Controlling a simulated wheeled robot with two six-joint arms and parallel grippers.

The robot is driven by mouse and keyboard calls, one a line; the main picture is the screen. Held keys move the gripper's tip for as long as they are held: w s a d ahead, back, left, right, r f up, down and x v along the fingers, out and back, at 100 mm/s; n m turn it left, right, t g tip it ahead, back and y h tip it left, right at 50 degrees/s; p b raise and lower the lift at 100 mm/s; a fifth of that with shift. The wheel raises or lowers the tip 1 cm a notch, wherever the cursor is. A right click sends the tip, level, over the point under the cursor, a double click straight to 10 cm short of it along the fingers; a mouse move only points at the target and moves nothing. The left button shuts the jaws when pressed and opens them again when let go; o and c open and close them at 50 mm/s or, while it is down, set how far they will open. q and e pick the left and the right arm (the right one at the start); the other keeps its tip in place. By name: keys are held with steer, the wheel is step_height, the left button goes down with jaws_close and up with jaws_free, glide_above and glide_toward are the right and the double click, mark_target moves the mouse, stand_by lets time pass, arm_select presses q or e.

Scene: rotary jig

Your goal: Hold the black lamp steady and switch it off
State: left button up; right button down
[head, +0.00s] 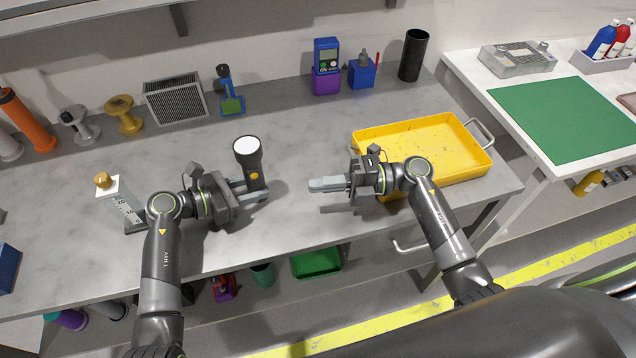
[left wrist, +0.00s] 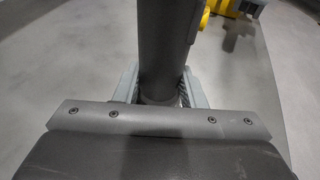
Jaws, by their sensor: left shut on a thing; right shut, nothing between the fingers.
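The black lamp (head: 250,162) stands on the grey bench in the head view, with a pale round face at its top and a yellow button on its side. My left gripper (head: 259,192) is shut around the lamp's dark body from the left. In the left wrist view the lamp's dark shaft (left wrist: 164,45) runs between the fingers (left wrist: 160,88). My right gripper (head: 312,185) is shut and empty, to the right of the lamp and apart from it, its fingertips pointing left towards it. I cannot tell from the lamp's face whether it is lit.
A yellow tray (head: 487,160) lies right of my right gripper. A white block with an orange knob (head: 104,181) stands left. A vent box (head: 175,100), blue-green tool (head: 228,92) and black cup (head: 413,55) line the back. Bench is clear between lamp and right gripper.

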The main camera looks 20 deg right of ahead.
arm_select(q)
steer(key=o, duration=0.8)
steer(key=shift+o, duration=0.2)
